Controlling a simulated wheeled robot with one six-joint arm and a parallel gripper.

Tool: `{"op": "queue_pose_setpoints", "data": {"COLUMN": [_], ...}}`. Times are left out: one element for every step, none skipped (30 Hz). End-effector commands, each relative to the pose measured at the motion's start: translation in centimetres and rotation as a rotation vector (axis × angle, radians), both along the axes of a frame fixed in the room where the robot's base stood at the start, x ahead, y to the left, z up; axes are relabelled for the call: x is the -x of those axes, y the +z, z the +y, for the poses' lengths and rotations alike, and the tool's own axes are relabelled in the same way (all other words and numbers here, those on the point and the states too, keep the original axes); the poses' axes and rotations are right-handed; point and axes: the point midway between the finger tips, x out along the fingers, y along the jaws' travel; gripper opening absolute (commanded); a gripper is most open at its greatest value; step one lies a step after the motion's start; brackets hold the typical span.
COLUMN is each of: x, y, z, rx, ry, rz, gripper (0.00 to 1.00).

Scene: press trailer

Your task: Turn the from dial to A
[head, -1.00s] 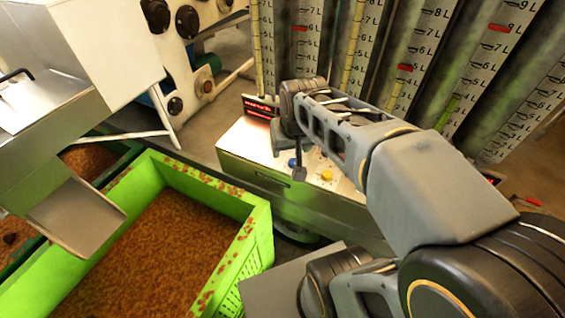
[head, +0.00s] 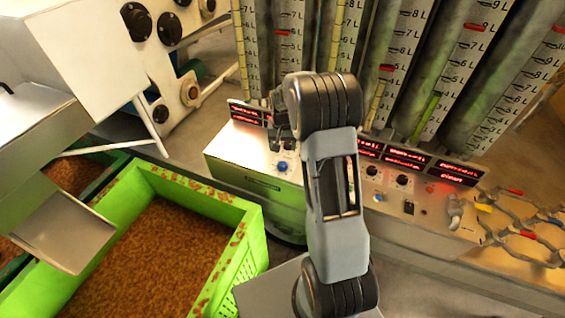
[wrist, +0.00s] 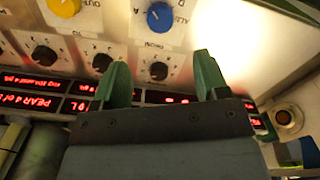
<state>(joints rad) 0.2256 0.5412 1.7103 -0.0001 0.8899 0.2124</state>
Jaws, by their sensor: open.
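My gripper (wrist: 160,66) is open and empty, with green fingertips over the display side of the panel. The blue knob lies beyond the tips, apart from them. A black dial (wrist: 158,70) shows between the fingers. In the head view my gripper (head: 280,132) is partly hidden by my wrist.
A yellow knob (wrist: 63,8) and other black dials (wrist: 102,62) are beside it. Red-lit displays (head: 405,158) line the console's back, below tall gauged tubes (head: 400,60). A red button (wrist: 288,118) is at the right. A green crate (head: 250,240) stands at left.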

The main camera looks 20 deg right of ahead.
Motion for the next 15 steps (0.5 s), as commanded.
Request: {"op": "queue_pose_setpoints", "data": {"x": [0.1,0.2,0.1,0.1,0.1,0.1,0.1,0.1,0.1,0.1,0.1,0.1,0.1,0.1,0.1], "y": [-1.0,-1.6,-2.4,-3.0,-3.5,-4.3,-4.8,-5.3,-6.0,-6.5,-6.9,-7.5,-7.8,-8.2,-8.6], "z": [0.0,0.0,0.0,0.0,0.0,0.1,0.1,0.1,0.1,0.1,0.1,0.1,0.1,0.1,0.1], "rx": [-0.002,-0.001,-0.002,-0.002,-0.002,-0.001,-0.001,-0.001,-0.001,-0.001,-0.001,-0.001,0.0,0.0,0.0], "ry": [0.0,0.0,0.001,0.001,0.001,0.001,0.001,0.001,0.001,0.001,0.001,0.001,0.001,0.001,0.001], "rz": [0.006,0.007,0.006,0.006,0.006,0.005,0.005,0.005,0.005,0.005,0.004,0.004,0.003,0.003,0.003], "gripper": [0.67,0.67,0.67,0.67,0.67,0.67,0.67,0.67,0.67,0.67,0.67,0.67,0.67,0.67,0.67]}}
